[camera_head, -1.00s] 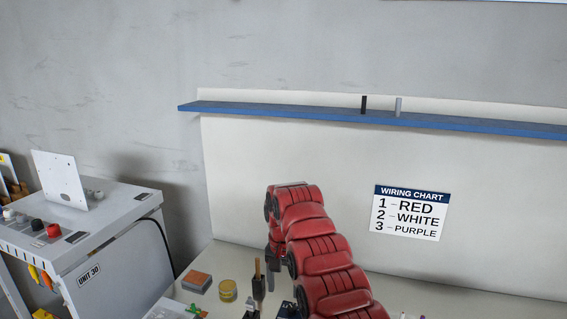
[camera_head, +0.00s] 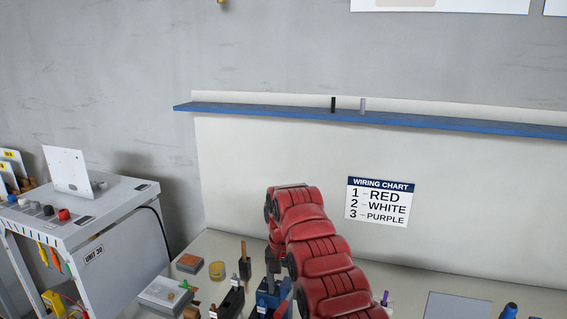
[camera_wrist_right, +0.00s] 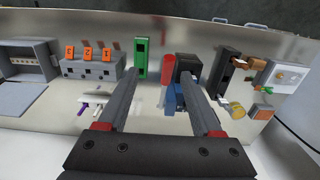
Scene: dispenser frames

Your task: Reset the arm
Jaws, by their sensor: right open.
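My right arm (camera_head: 318,245), with red segmented covers, reaches up and forward over the workbench in the head view. Its gripper is mostly hidden behind the arm there. In the right wrist view my right gripper (camera_wrist_right: 159,88) is open, its two grey fingers spread wide with nothing held between them. The bench top lies beyond the fingertips, with a red cylinder (camera_wrist_right: 167,70) and a green block (camera_wrist_right: 141,60) showing past the gap. My left gripper is not in view.
A grey unit (camera_head: 85,215) stands at left. The bench holds an orange-topped block (camera_head: 190,262), a yellow tin (camera_head: 217,270) and a blue holder (camera_head: 268,299). A blue shelf (camera_head: 440,122) and wiring chart (camera_head: 378,202) are behind. A three-slot grey block (camera_wrist_right: 90,68) shows in the wrist view.

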